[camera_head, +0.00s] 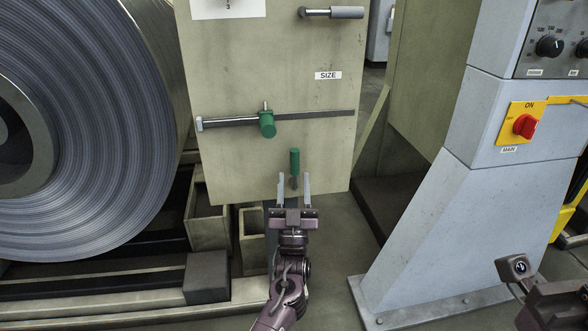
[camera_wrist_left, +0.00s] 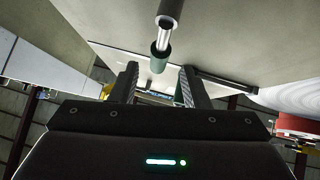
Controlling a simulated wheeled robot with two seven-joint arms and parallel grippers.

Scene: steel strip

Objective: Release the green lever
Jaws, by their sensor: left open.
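The green lever (camera_head: 294,161) stands upright low on the beige panel, with a short metal stem below its green grip. In the left wrist view its green end (camera_wrist_left: 158,65) shows beyond a shiny rod and a grey cylinder. My left gripper (camera_head: 294,178) is open just below the green grip, one finger on each side of the stem's line. In the left wrist view the open fingers (camera_wrist_left: 158,75) frame the green end, with gaps on both sides. I cannot see any contact. My right gripper is out of view; only part of my right arm shows at lower right.
Above the lever, a second green knob (camera_head: 267,125) sits on a horizontal slide bar (camera_head: 315,114) near the SIZE label (camera_head: 328,75). A large steel coil (camera_head: 120,130) is at left. A grey control stand (camera_head: 440,225) with a red switch (camera_head: 525,126) is at right.

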